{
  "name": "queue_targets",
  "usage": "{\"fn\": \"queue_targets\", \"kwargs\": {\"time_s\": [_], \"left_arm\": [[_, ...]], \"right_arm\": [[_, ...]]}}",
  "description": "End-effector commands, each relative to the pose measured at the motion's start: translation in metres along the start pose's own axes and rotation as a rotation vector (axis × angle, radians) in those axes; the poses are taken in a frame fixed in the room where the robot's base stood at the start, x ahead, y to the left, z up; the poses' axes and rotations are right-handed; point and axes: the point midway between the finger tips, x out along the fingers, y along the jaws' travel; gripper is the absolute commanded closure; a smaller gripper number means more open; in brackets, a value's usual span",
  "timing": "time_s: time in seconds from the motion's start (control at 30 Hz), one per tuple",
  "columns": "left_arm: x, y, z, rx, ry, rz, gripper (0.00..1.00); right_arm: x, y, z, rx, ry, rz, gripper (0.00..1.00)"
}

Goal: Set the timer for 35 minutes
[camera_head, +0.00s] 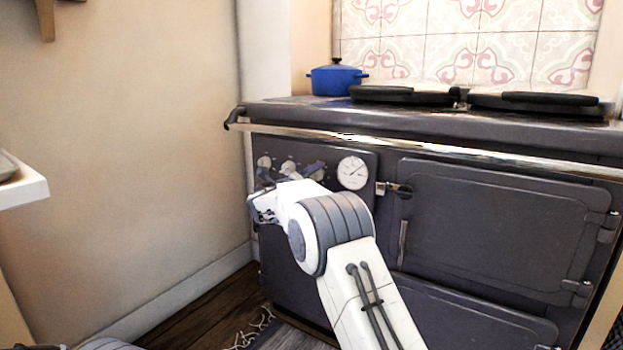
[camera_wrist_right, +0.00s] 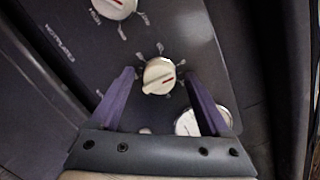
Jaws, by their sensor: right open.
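A white round knob (camera_wrist_right: 159,76) with a red mark sits on the dark control panel (camera_head: 325,153) of the range, with tick marks around it. My right gripper (camera_wrist_right: 160,74) is open, one finger on each side of this knob; whether either finger touches it I cannot tell. Another white knob (camera_wrist_right: 114,6) with a red mark is at the top edge of the wrist view. In the head view my right arm reaches the panel, and the gripper (camera_head: 293,172) is small and partly hidden. My left gripper is not in view.
A round white gauge (camera_head: 352,173) is right of the knobs. A steel rail (camera_head: 430,147) runs along the range front above the panel. A blue pot (camera_head: 337,80) and dark hob lids (camera_head: 405,96) are on top. A white shelf edge (camera_head: 25,190) is at left.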

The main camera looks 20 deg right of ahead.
Motion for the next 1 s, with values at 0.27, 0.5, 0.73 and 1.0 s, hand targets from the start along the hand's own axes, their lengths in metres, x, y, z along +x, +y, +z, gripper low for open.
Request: {"fn": "queue_targets", "kwargs": {"time_s": [0.27, 0.5, 0.73, 1.0], "left_arm": [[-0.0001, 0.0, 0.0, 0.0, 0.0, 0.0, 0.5], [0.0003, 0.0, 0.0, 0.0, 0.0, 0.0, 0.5], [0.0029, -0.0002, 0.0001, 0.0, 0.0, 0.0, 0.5], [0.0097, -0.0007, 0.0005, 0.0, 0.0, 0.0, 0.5]], "right_arm": [[-0.0004, 0.0003, 0.0, 0.0, 0.0, 0.001, 0.88], [-0.0006, 0.0005, -0.0001, 0.009, 0.0, 0.0, 1.0], [-0.0008, 0.0011, -0.0006, 0.089, -0.005, -0.006, 1.0], [-0.001, 0.0021, -0.0012, 0.297, -0.018, -0.025, 1.0]]}}
